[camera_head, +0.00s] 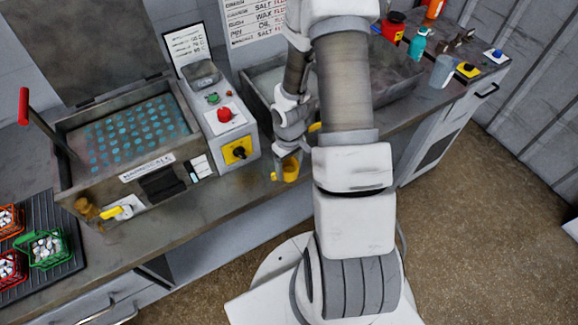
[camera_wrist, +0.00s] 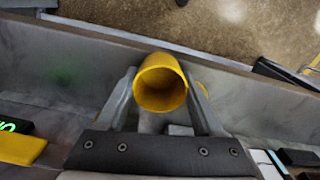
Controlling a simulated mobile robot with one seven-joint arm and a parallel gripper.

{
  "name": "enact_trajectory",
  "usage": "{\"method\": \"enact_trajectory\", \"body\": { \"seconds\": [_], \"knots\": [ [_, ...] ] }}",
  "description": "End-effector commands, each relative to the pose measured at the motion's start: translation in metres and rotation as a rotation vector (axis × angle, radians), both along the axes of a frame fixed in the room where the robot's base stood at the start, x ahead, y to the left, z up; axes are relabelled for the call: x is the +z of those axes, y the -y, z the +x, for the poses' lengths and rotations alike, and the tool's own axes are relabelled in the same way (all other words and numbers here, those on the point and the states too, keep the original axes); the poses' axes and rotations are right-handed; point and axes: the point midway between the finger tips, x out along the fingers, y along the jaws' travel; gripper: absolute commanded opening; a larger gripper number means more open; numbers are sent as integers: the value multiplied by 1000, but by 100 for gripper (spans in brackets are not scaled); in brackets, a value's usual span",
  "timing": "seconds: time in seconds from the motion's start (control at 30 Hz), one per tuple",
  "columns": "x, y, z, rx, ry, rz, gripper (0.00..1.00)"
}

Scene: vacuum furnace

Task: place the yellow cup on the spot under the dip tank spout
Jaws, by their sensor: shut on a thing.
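The yellow cup (camera_head: 291,171) is at the front edge of the counter, right of the dip tank in the head view. My gripper (camera_head: 287,158) is shut on it. In the wrist view the cup (camera_wrist: 160,88) sits between the two fingers of my gripper (camera_wrist: 160,80), its open mouth toward the camera and empty as far as I see. The dip tank (camera_head: 140,165) stands to the left, with teal dots inside. Its brass spout (camera_head: 86,208) with a yellow handle (camera_head: 123,212) is at its lower front left. No marked spot can be made out below the spout.
A control box (camera_head: 228,125) with a red button stands between tank and gripper. A dark mat (camera_head: 65,215) with baskets of small bottles lies at far left. Bare counter (camera_head: 190,195) runs along the tank's front. A grey basin (camera_head: 395,85) is behind my arm.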

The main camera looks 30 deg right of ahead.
Motion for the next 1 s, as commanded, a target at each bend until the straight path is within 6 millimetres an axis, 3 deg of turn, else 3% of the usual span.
{"method": "enact_trajectory", "body": {
  "seconds": [0.37, 0.4, 0.53, 0.83, 1.0],
  "knots": [
    [-5, 0, 0, -1, 1, 0, 3],
    [-4, 0, 0, -1, 1, 0, 72],
    [-4, 0, 0, -1, 1, 0, 95],
    [-2, 0, 0, 0, 1, 0, 98],
    [10, 0, 1, -2, 4, 1, 98]
  ]
}}
